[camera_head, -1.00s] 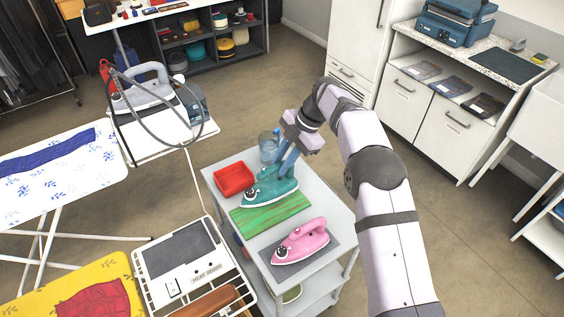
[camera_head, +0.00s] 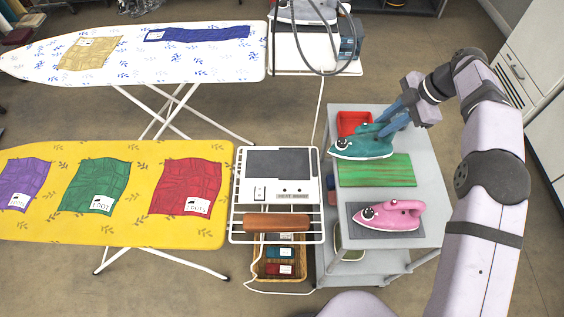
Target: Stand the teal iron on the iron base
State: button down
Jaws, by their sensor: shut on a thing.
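The teal iron (camera_head: 361,147) is at the far side of the grey cart, by the upper edge of a green striped board (camera_head: 376,172). Its tip points left. My gripper (camera_head: 392,122) has its blue fingers shut on the iron's handle, coming from the upper right. I cannot tell whether the iron's sole touches the cart. A white stand with a grey plate (camera_head: 280,162), marked like "HEAT READY", is left of the cart and bears no iron; it looks like the iron base. The fingertips are partly hidden at the handle.
A pink iron (camera_head: 389,214) rests on a grey mat on the cart (camera_head: 428,185). A red tray (camera_head: 354,123) sits behind the teal iron. A brown roll (camera_head: 277,224) lies on the stand's front wires. Yellow (camera_head: 140,225) and white (camera_head: 215,60) ironing boards are left.

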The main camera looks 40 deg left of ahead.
jog(key=s+a+r+m+b, duration=0.1)
jog(key=s+a, duration=1.5)
jog(key=a, duration=0.1)
jog(key=shift+s+r+m+t+b, duration=0.3)
jog(key=shift+r+b, duration=0.05)
jog(key=shift+b, duration=0.05)
jog(key=shift+f, duration=0.1)
notch_tip(320, 180, down, 10)
jog(key=p, duration=0.3)
jog(key=shift+p, duration=0.3)
dwell(0.3)
jog(key=shift+f, duration=0.1)
jog(key=c, duration=1.6)
grip_release()
jog(key=shift+d, duration=0.1)
